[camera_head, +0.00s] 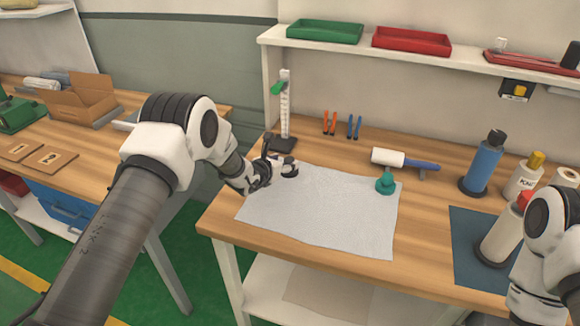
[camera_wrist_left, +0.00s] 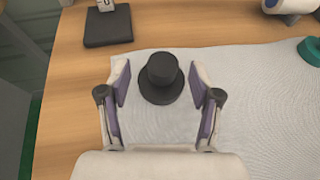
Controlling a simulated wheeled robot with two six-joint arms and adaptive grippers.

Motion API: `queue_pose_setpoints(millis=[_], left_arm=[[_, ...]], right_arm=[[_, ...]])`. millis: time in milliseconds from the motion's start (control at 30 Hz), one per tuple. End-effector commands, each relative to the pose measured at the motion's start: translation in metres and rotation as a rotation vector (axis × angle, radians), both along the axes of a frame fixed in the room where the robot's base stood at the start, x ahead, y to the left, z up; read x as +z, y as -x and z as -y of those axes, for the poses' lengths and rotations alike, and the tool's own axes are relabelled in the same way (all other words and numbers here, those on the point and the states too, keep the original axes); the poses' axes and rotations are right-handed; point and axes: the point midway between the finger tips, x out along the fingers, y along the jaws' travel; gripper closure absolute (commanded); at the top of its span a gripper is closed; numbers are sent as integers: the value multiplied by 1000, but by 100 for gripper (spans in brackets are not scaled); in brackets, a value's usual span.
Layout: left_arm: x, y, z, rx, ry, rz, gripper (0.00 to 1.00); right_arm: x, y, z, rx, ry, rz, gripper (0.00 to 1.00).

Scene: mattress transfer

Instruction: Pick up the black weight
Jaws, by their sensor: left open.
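The black weight (camera_wrist_left: 160,78) is a short round piece with a wider base and a knob on top. It stands upright on the pale mat (camera_wrist_left: 258,125), near the mat's far left corner. In the head view the weight (camera_head: 289,170) shows at the tip of my left gripper (camera_head: 272,168). In the left wrist view my left gripper (camera_wrist_left: 162,97) is open, with one finger on each side of the weight and gaps between. My right arm shows at the right edge of the head view, but its gripper is out of view.
A black-based scale stand (camera_head: 285,110) stands just behind the weight. The mat's middle is clear.

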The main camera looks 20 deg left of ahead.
Motion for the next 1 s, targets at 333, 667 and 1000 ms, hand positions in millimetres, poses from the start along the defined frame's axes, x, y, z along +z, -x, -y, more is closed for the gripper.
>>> queue_pose_setpoints(millis=[333,667,1000], left_arm=[[-16,-29,9,0,-1,-2,36],[-15,-29,9,0,-1,-1,100],[-13,-29,9,-1,-2,1,100]], right_arm=[[12,0,0,0,0,0,60],[11,0,0,0,0,0,60],[10,0,0,0,0,0,60]])
